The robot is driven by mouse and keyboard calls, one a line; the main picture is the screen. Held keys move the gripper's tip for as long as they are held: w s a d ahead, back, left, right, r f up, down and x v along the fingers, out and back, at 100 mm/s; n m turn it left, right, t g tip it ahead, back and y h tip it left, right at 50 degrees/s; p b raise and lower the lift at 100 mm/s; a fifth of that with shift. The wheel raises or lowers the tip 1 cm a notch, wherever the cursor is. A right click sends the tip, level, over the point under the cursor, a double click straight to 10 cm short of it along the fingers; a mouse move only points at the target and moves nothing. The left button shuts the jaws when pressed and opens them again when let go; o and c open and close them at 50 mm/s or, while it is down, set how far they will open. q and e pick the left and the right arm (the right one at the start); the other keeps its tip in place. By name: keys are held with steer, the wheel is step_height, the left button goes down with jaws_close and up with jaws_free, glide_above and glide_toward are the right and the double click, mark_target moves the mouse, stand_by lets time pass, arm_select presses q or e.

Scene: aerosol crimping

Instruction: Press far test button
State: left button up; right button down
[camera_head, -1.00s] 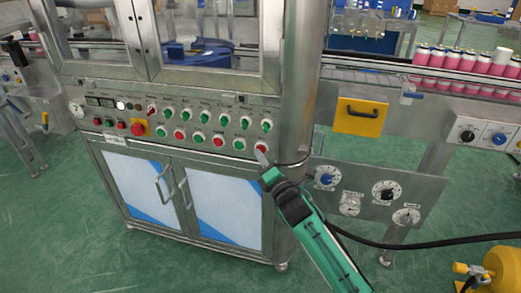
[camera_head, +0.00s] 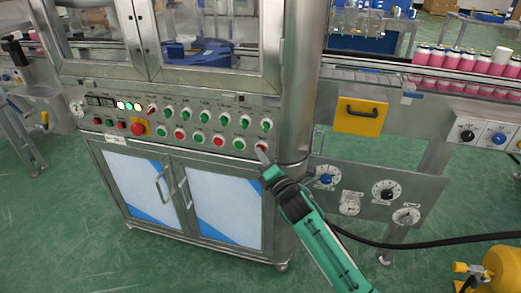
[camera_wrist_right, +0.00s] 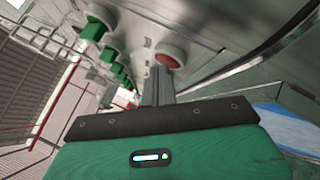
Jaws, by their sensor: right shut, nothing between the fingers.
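The red button at the right end of the panel's lower row (camera_head: 262,147) has a pale ring. It shows large in the right wrist view (camera_wrist_right: 168,61). My right gripper (camera_head: 262,154) is shut and empty, with its tip at this button. In the right wrist view the closed fingers (camera_wrist_right: 159,76) reach the button's lower edge and partly cover it. The tip looks to be touching or very close; I cannot tell whether the button is pressed in. My left gripper is not in view.
Green and red buttons and green switches line the control panel (camera_head: 185,98). A red emergency stop (camera_head: 138,128) is at its left. A metal post (camera_head: 295,85) stands right beside the gripper. A plate with dials (camera_head: 365,188) is to the right, above a black hose.

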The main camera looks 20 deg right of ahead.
stand_by(0.4)
steer(key=shift+s+a+p, duration=0.3)
steer(key=shift+s+a, duration=0.1)
steer(key=shift+s, duration=0.25)
steer(key=s+a, duration=0.1)
steer(key=s, duration=0.1)
steer(key=s+a+p, duration=0.1)
steer(key=s+a, duration=0.1)
stand_by(0.7)
